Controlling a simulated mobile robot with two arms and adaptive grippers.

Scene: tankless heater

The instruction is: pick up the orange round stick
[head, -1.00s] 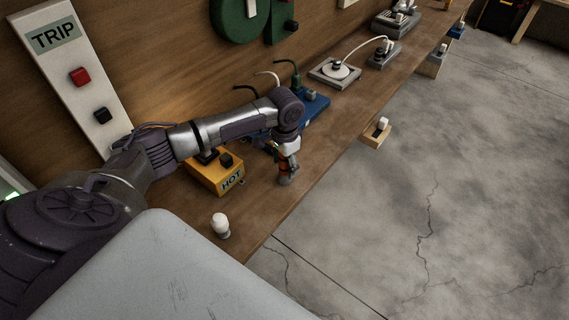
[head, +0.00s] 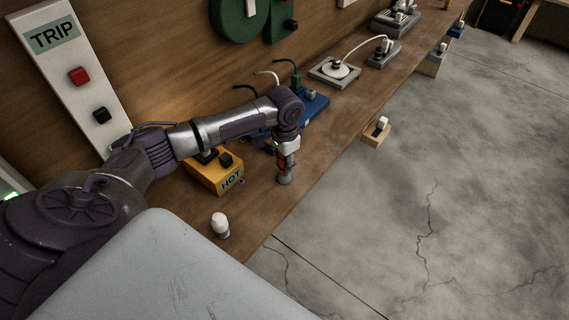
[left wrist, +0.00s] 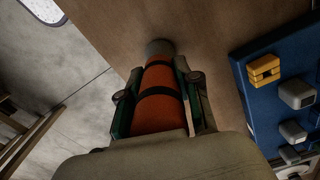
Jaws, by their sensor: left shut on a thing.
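The orange round stick (left wrist: 160,105) has black bands and a grey end, and fills the middle of the left wrist view. My left gripper (left wrist: 157,95) has a finger on each side of it and is shut on it. In the head view my left gripper (head: 285,163) points down over the bench, in front of the yellow HOT box. The stick's grey end (head: 284,180) shows below the fingers, at or close to the bench top; I cannot tell whether it touches. The fingers hide part of the stick. My right gripper is not in view.
The yellow HOT box (head: 226,178) stands left of my gripper. A blue board (head: 314,106) with plugs is behind it. A white knob (head: 219,224) stands near the front edge of the wooden bench (head: 335,137). The bench is clear to the right of my gripper.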

